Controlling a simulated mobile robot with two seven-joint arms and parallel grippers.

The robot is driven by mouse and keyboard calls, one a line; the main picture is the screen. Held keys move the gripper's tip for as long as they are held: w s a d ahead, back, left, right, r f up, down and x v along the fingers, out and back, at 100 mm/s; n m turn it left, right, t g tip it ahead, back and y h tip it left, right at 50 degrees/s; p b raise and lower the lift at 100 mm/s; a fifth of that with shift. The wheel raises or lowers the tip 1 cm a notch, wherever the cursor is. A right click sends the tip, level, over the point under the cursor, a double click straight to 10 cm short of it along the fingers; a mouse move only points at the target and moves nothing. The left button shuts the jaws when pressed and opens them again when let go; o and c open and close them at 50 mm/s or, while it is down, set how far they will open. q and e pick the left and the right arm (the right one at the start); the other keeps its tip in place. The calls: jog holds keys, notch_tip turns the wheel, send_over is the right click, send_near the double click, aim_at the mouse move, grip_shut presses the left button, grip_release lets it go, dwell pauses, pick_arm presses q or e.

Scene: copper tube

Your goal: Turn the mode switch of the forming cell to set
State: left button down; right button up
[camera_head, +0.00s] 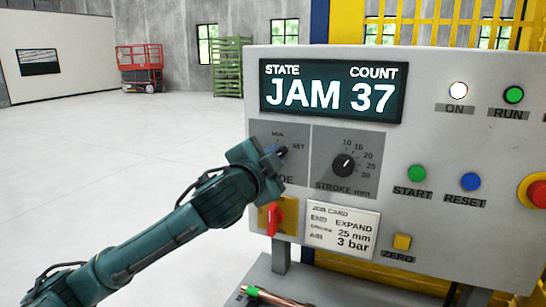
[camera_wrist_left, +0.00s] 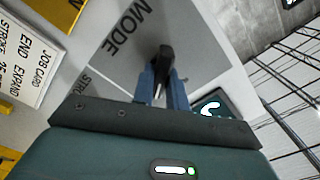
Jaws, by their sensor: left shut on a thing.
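The mode switch sits on a grey plate (camera_head: 292,178) on the forming cell's panel, with a SET label at its upper right. My left gripper (camera_head: 277,151) covers most of the switch in the head view. In the left wrist view, the black knob of the mode switch (camera_wrist_left: 165,58) stands between the two blue fingers (camera_wrist_left: 163,88) of my left gripper, which is shut on it. The MODE lettering is partly hidden by my gripper in the head view. I cannot tell exactly where the knob points. My right gripper is not in view.
The panel (camera_head: 430,225) also carries a stroke dial (camera_head: 344,166), a green START button (camera_head: 416,173), a blue RESET button (camera_head: 470,181) and a red stop button (camera_head: 538,193). A red handle (camera_head: 272,221) sits below my gripper. The display (camera_head: 331,90) reads JAM 37.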

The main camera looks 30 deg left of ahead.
pick_arm(q)
jog(key=shift+m, duration=0.5)
jog(key=c, duration=1.4)
grip_release()
jog(key=shift+s, duration=0.1)
